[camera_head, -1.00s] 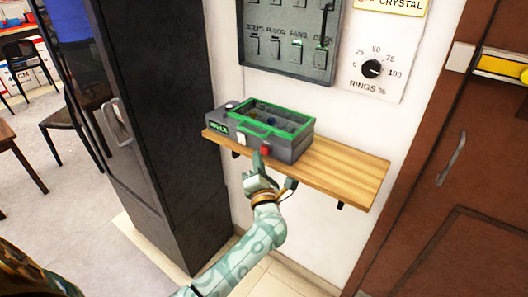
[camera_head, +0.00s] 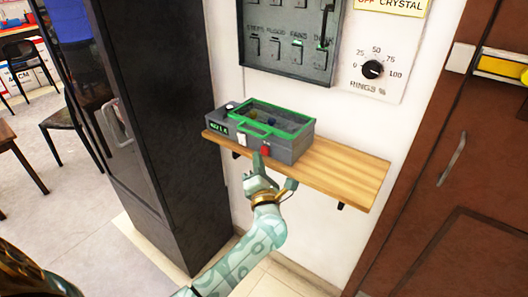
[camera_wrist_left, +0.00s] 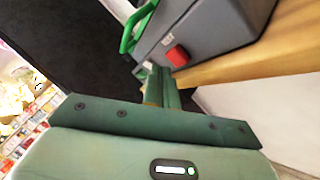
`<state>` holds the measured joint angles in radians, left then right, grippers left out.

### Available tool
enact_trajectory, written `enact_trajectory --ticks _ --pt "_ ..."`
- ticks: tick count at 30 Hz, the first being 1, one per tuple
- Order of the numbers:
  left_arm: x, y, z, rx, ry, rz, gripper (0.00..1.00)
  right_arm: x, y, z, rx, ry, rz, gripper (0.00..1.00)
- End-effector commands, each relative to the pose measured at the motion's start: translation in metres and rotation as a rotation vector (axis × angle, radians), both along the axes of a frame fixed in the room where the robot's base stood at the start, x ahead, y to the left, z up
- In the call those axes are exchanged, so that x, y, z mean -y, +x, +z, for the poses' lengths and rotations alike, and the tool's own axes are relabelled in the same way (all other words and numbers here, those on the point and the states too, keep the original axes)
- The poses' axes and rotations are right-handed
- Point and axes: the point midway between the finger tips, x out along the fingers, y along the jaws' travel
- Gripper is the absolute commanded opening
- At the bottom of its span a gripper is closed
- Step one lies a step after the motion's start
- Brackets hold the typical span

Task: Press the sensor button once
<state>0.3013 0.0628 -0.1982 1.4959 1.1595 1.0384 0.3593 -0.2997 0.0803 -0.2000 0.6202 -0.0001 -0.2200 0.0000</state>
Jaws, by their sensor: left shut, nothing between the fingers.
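A grey box with a green-framed top (camera_head: 290,145) sits on a wooden shelf. Its front has a small lit green display (camera_head: 219,128), a white button (camera_head: 242,140) and a red button (camera_head: 265,151). The red button also shows in the wrist view (camera_wrist_left: 178,56). I cannot tell which one is the sensor button. My left gripper (camera_head: 257,160) is shut and empty, with its tips close to the box's front, between the two buttons and slightly below them. In the wrist view, the fingers (camera_wrist_left: 162,84) end near the front face; contact is unclear. My right gripper is not in view.
The wooden shelf (camera_head: 345,172) has bare room right of the box. A tall dark cabinet (camera_head: 165,120) stands close on the left. A switch panel (camera_head: 288,40) and a dial (camera_head: 372,69) are on the wall above. A brown door (camera_head: 440,215) is at right.

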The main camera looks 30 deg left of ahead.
Motion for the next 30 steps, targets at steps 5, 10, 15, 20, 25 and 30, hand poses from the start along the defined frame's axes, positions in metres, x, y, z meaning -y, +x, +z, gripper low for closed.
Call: enact_trajectory --ticks 5,10,15,20,25,30 --pt "0.0 0.0 0.0 0.0 0.0 0.0 0.0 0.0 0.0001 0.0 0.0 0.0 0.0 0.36" --pt "0.0 0.0 0.0 0.0 0.0 0.0 0.0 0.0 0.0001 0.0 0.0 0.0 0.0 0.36" --pt "0.0 0.0 0.0 0.0 0.0 0.0 0.0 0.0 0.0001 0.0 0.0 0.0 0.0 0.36" --pt "0.0 0.0 0.0 0.0 0.0 0.0 0.0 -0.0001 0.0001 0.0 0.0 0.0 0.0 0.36" --pt "0.0002 0.0027 -0.0003 0.0 0.0 0.0 0.0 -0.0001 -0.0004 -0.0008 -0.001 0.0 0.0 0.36" --pt "0.0007 0.0081 0.0003 0.001 -0.001 0.0 0.0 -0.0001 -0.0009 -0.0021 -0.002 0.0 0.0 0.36"
